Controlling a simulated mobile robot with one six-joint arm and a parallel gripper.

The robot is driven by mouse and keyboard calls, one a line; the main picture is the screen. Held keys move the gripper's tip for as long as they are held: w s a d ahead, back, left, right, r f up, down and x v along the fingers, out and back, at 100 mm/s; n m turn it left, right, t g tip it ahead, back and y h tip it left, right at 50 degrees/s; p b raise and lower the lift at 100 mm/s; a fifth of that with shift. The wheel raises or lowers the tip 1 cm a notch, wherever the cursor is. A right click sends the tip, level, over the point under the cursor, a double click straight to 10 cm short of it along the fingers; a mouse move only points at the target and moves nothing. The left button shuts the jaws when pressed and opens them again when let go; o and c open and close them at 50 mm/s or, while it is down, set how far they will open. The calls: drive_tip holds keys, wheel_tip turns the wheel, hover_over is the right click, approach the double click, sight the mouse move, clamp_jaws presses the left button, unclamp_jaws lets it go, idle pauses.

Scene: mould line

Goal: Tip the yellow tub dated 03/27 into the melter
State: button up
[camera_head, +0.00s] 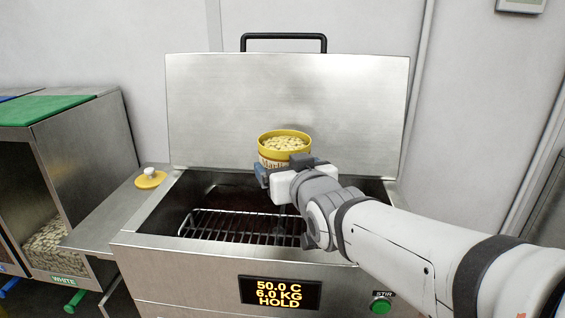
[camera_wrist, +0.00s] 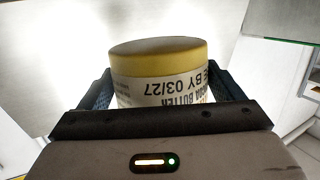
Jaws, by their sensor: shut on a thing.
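A yellow tub (camera_head: 285,146) full of pale pieces is upright in my gripper (camera_head: 285,168), above the open melter. In the wrist view the same tub (camera_wrist: 160,75) sits between both jaws of my gripper (camera_wrist: 160,100), and its label, upside down there, reads "BY 03/27". The melter (camera_head: 180,262) is a steel box with its lid (camera_head: 210,110) raised behind. A wire rack (camera_head: 240,226) shows inside it. Its display (camera_head: 280,293) reads 50.0 C, 6.0 KG, HOLD. My arm and gripper hide the right part of the opening.
A yellow lid with a white knob (camera_head: 150,179) lies on the steel side shelf (camera_head: 100,225) at the left. Beyond it stands a bin with a green lid (camera_head: 45,109), labelled WHITE. A green STIR button (camera_head: 381,304) is on the melter's front.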

drive_tip(key=shift+s+r+g+p, duration=0.15)
drive_tip(key=shift+g+p, duration=0.15)
drive_tip(key=shift+p, duration=0.95)
drive_tip(key=shift+g+p, duration=0.3)
drive_tip(key=shift+p, duration=0.45)
drive_tip(key=shift+s+d+f+g+p, duration=0.1)
drive_tip(key=shift+s+f+g+p, duration=0.25)
drive_tip(key=shift+p, duration=0.75)
drive_tip(key=shift+w+g+p, duration=0.15)
drive_tip(key=shift+g+p, duration=0.1)
drive_tip(key=shift+p, duration=0.1)
